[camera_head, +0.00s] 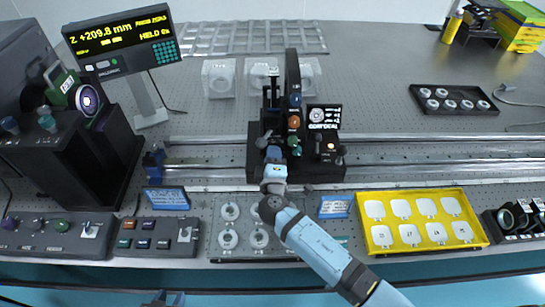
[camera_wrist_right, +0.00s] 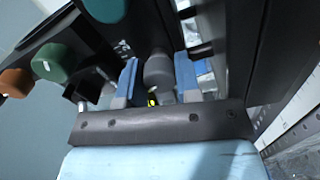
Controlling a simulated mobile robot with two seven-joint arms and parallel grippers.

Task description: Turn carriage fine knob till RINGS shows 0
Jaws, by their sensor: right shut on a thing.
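The dark carriage (camera_head: 256,165) sits on the rails mid-table, with an upright black plate carrying blue, orange and green knobs. My right gripper (camera_head: 273,158) reaches its front left from below. In the right wrist view, the blue fingers (camera_wrist_right: 156,80) are shut on a grey round knob (camera_wrist_right: 158,68); I take it for the fine knob. The carriage's small display (camera_head: 324,116) shows a round ring pattern, but its lettering is too small to read for RINGS. My left gripper (camera_head: 168,299) is cut off at the bottom edge, away from the carriage; its opening is unclear.
A monitor (camera_head: 121,38) at upper left reads Z +209.8 mm. A yellow tray (camera_head: 372,244) stands at right front, a black tray (camera_head: 455,90) at back right. Control boxes (camera_head: 152,247) line the left front. The rails (camera_head: 430,151) are clear right of the carriage.

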